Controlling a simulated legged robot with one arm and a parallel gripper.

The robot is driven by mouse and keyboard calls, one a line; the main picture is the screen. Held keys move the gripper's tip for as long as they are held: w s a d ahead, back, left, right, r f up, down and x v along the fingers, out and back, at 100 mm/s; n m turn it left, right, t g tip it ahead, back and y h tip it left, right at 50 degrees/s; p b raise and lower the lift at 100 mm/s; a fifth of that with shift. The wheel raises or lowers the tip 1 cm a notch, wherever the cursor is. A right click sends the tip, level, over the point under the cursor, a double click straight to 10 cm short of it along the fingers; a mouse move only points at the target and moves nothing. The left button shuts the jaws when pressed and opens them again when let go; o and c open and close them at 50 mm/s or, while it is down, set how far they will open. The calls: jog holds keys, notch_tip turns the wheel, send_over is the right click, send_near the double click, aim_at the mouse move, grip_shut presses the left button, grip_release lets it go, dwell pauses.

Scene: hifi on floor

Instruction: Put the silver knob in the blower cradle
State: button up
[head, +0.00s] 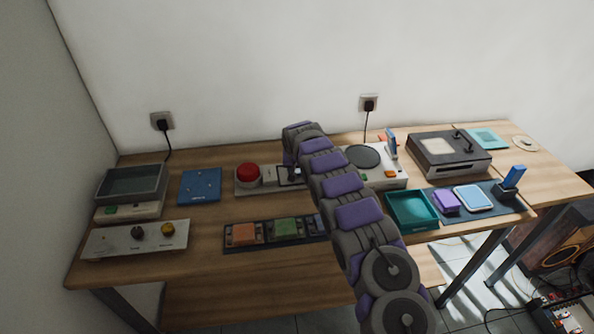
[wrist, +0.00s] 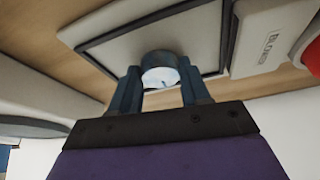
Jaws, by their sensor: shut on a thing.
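My gripper (wrist: 160,78) is shut on the silver knob (wrist: 160,72), a short round piece with a bright, mirror-like face and a dark blue-grey side. One finger is on each side of it. The knob is over the black-outlined pale panel of the blower cradle (wrist: 115,44), beside the blower's lettered block. Whether the knob touches the panel I cannot tell. In the head view the blower cradle (head: 292,183) shows partly behind my arm, right of the red button.
The blower's red button (head: 248,174) also edges into the wrist view (wrist: 312,55). A white unit with a dark round plate (head: 363,157) stands to the right. Coloured blocks (head: 285,228) sit in front. A grey panel (head: 112,242) with dark and gold knobs is at left.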

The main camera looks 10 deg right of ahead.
jog(key=o, duration=0.7)
jog(key=shift+a+f, duration=0.1)
jog(key=o, duration=0.4)
jog(key=shift+a, duration=0.2)
jog(key=shift+d, duration=0.1)
jog(key=shift+s+r, duration=0.2)
jog(key=shift+r, duration=0.4)
jog(key=shift+p+v, duration=1.25)
jog(key=shift+v, duration=4.15)
jog(key=shift+r, duration=0.1)
